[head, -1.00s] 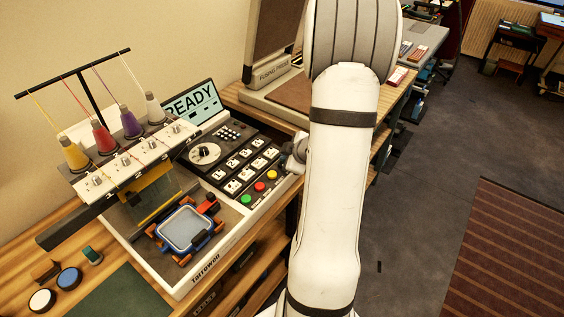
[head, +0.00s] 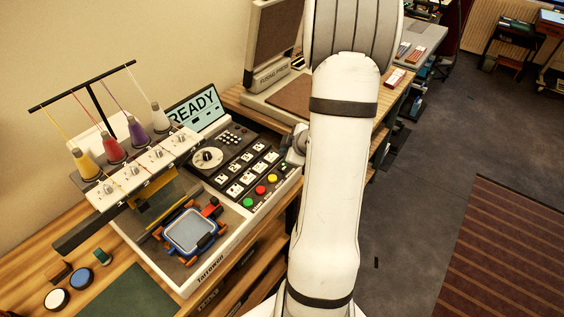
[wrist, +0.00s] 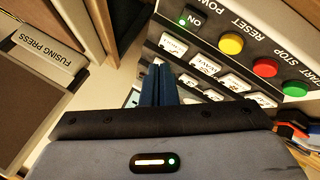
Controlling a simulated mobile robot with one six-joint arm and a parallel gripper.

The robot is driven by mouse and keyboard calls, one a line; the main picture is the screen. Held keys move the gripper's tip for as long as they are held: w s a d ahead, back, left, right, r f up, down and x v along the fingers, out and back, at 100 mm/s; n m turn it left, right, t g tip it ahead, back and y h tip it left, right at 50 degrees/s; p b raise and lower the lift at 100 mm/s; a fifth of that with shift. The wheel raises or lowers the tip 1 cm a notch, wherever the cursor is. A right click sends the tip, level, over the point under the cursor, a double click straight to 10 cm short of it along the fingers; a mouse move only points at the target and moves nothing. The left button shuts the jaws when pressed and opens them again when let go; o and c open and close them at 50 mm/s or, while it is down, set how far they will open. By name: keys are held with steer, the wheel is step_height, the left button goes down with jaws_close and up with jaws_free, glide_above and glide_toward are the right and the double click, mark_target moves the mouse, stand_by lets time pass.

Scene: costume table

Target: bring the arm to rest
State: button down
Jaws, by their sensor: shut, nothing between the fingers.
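My gripper (wrist: 159,84) shows in the wrist view with its two dark blue fingers together and nothing between them. In the head view my white arm hides most of the gripper. The embroidery machine (head: 143,255) stands on the wooden table, its screen (head: 196,107) reading READY. Its yellow (wrist: 231,43), red (wrist: 265,68) and green (wrist: 295,88) buttons lie to the right in the wrist view, with the small lit ON switch (wrist: 186,19) above.
A fusing press (head: 270,75) stands behind the machine; it also shows at left in the wrist view (wrist: 32,60). A blue-framed hoop (head: 190,230) sits on the machine's bed, below several thread cones. Pucks (head: 80,279) lie at front left. The floor (head: 415,200) at right is open.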

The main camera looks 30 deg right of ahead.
steer(key=shift+r+p, duration=0.4)
steer(key=shift+r, duration=0.4)
steer(key=s+a+r+m+g+h, duration=0.2)
steer(key=a+r+m+h, duration=0.3)
steer(key=r, duration=0.6)
steer(key=s+a+r+m+g+y, duration=0.2)
steer(key=s+a+r, duration=0.1)
steer(key=s+a, duration=0.5)
steer(key=s+a+r+m+g+y, duration=0.1)
steer(key=s+a+r+m+y, duration=0.1)
steer(key=s+a, duration=0.6)
steer(key=a+r, duration=0.1)
steer(key=a, duration=0.2)
steer(key=shift+s+a+g+y, duration=0.25)
steer(key=shift+s+g+y, duration=0.05)
steer(key=shift+g+y, duration=0.1)
